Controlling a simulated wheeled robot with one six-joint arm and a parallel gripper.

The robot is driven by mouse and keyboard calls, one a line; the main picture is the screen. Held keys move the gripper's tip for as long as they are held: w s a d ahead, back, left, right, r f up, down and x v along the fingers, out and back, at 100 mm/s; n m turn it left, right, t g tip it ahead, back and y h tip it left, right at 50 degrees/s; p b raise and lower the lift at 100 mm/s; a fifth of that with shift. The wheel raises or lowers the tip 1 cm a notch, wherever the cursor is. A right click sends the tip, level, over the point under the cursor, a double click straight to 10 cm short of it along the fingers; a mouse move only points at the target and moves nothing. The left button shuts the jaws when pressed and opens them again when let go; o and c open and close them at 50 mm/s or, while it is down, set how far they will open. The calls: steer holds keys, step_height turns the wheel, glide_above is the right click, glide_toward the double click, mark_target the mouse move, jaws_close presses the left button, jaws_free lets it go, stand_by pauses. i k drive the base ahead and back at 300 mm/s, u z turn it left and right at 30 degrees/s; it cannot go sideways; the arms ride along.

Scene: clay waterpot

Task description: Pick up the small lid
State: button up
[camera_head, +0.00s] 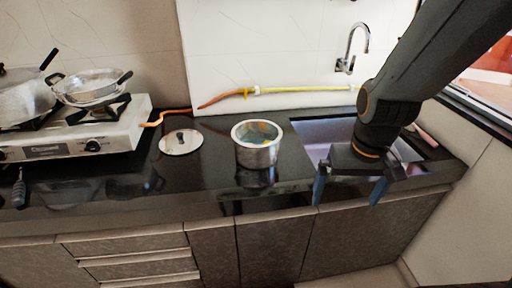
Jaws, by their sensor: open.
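A small round lid (181,142), light metal with a dark knob on top, lies flat on the dark counter between the stove and a metal pot. My gripper (347,192) hangs at the right, in front of the sink and the counter's front edge. Its two blue-grey fingers point down and are spread apart with nothing between them. The gripper is well to the right of the lid, with the pot between them in the picture.
An open metal pot (257,144) stands on the counter (208,180). A stove (112,135) with pans (91,86) is at the left. A sink (318,133) with a faucet (353,46) lies at the right. An orange and yellow hose (290,89) runs along the back wall.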

mark_target(182, 142)
steer(key=z, duration=1)
steer(key=k, duration=1.2)
steer(key=u, duration=1.35)
steer(key=i, duration=1.5)
